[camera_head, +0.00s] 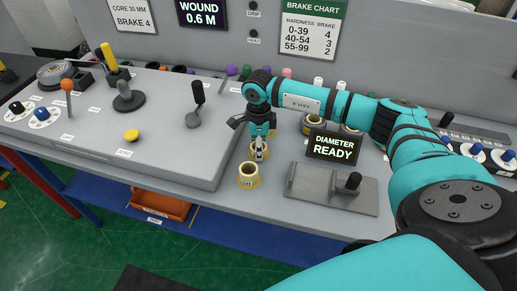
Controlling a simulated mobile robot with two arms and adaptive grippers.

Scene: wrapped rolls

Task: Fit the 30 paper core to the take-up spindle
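A cream paper core (248,177) with a small dark label, too small to read surely, stands upright at the bench's front edge. A short dark post on a round base (125,97) stands on the raised grey panel at left and may be the take-up spindle. It looks bare. My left gripper is not in view.
A "DIAMETER READY" display (333,146) and a grey plate with a black knob (312,188) lie right of the cores. A black-handled lever (197,100) and a yellow button (132,135) are on the panel.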

